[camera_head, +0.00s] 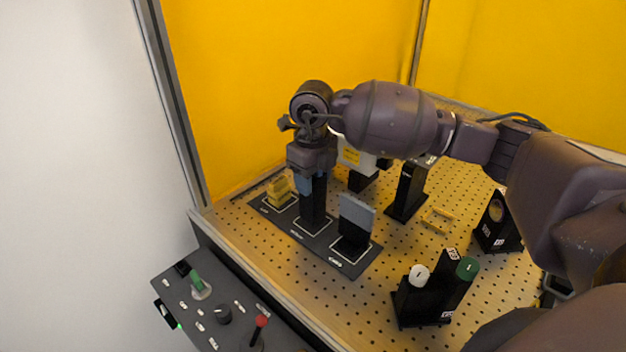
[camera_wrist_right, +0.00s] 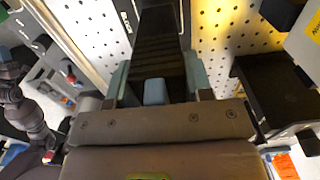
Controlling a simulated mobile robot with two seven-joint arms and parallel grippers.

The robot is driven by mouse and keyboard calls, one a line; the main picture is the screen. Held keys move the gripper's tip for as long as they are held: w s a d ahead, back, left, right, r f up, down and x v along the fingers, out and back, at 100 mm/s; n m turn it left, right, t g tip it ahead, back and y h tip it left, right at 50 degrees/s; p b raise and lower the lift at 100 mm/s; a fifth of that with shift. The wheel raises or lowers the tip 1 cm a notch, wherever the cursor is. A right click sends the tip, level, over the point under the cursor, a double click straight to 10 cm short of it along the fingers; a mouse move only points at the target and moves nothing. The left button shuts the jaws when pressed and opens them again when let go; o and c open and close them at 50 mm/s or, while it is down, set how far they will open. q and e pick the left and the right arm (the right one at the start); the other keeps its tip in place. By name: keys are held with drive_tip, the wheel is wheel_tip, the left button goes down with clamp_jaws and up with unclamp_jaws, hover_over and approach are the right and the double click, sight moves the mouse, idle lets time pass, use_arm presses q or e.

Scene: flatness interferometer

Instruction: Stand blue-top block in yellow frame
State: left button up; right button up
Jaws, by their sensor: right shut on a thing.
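My right gripper (camera_head: 312,186) points down over the middle place of the dark tray (camera_head: 283,217). It is shut on a tall black block (camera_head: 314,208), with a finger on each side. In the right wrist view, the block's blue top (camera_wrist_right: 155,91) shows between the two fingers (camera_wrist_right: 159,82). The block is upright at the white-outlined middle place; I cannot tell whether its foot touches the tray. The yellow frame (camera_head: 437,219) lies flat on the perforated board, right of the tray, and looks empty.
A yellow stepped piece (camera_head: 279,191) and a grey plate on a black foot (camera_head: 355,222) flank the block closely. A black stand (camera_head: 407,190) is left of the frame, a round-holed mount (camera_head: 497,222) right. A two-knob black unit (camera_head: 432,296) is in front.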

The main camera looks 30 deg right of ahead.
drive_tip(key=shift+r+p, duration=1.15)
drive_tip(key=shift+r, duration=1.3)
